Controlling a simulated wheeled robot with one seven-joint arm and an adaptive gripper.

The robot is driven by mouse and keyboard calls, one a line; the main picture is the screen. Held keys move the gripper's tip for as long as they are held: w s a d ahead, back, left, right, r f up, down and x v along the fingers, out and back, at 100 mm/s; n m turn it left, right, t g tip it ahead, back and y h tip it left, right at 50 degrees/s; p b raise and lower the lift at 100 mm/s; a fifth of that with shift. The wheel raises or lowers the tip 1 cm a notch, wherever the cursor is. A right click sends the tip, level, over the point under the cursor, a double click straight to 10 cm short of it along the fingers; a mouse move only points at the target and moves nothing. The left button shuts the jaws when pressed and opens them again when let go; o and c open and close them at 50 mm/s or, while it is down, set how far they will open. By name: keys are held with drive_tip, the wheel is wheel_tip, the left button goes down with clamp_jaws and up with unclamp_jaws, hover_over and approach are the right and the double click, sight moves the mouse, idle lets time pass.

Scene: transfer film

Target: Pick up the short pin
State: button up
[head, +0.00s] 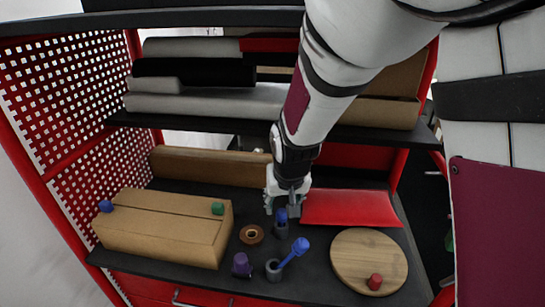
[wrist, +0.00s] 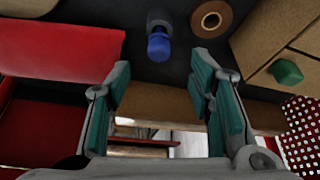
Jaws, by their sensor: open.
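A short blue pin (head: 281,215) stands in a grey holder (head: 281,231) on the dark worktop; in the wrist view the blue pin (wrist: 158,46) and its holder (wrist: 158,19) are at the top centre. A longer blue pin with a round head (head: 300,246) leans in a second grey holder (head: 273,271), nearer the front. My gripper (head: 285,207) is above and just behind the short pin, pointing down. In the wrist view my gripper (wrist: 160,70) is open, with nothing between its fingers. The gap to the pin is hard to judge.
A brown ring (head: 252,234), a purple piece (head: 241,265) and a cardboard box (head: 160,230) with green (head: 217,208) and blue (head: 105,206) pieces are left. A red sloped panel (head: 350,208) and round wooden board (head: 350,255) with a red piece (head: 375,282) are right. A shelf (head: 210,124) is behind.

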sight(282, 212)
drive_tip(key=b+x, duration=0.1)
drive_tip(key=x, duration=0.8)
drive_tip(key=shift+d+b, duration=0.15)
drive_tip(key=shift+b, duration=0.2)
drive_tip(key=shift+s+r, duration=0.1)
clamp_jaws()
